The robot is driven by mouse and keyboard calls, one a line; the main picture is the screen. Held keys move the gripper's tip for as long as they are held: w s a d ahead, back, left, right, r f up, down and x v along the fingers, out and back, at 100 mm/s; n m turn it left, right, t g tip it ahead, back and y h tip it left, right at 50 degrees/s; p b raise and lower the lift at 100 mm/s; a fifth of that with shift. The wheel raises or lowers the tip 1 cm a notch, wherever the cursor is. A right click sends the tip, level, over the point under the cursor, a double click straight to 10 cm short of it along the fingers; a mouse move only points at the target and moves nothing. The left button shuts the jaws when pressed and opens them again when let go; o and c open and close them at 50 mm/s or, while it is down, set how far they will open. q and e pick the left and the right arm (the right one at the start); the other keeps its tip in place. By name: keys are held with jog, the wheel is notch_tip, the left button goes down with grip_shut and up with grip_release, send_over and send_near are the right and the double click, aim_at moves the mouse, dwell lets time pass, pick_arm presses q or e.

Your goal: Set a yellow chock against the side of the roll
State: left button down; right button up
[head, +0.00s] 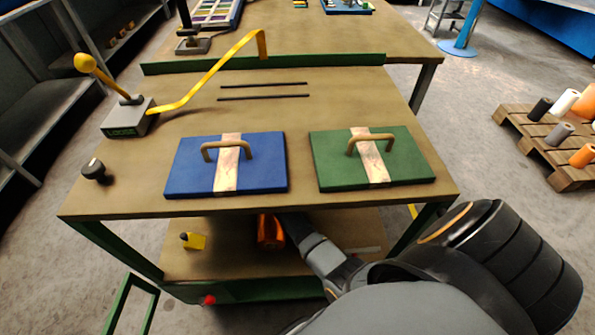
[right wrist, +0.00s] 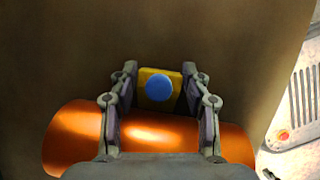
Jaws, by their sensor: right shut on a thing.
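My right gripper (right wrist: 160,82) is shut on a yellow chock (right wrist: 158,89) with a round blue knob facing the camera. In the right wrist view, the shiny orange roll (right wrist: 235,142) lies just beyond the chock's lower edge, partly behind the fingers; I cannot tell whether the chock touches it. In the head view, the orange roll (head: 270,231) lies on the cart's lower shelf, partly under the tabletop. My right arm reaches in beside it, and its fingers and the held chock are hidden there. A second yellow chock (head: 195,241) with a dark knob stands left of the roll. My left gripper is not in view.
The cart's tabletop (head: 270,120) overhangs the lower shelf (head: 225,266). The shelf between the second chock and the roll is clear.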

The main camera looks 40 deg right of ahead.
jog(key=shift+s+a+r, duration=0.15)
jog(key=shift+s+r, duration=0.05)
jog(key=shift+s, duration=0.05)
jog(key=shift+w+f, duration=0.1)
jog(key=o, duration=1.2)
jog(key=shift+r, duration=0.2)
jog(key=p+v, duration=0.2)
jog(key=v, duration=0.5)
jog(key=shift+w+p, duration=0.1)
jog(key=shift+p, duration=0.2)
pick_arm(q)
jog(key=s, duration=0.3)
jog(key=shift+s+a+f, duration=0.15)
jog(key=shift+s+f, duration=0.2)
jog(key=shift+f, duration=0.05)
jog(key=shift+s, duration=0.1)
pick_arm(e)
jog(key=shift+a, duration=0.1)
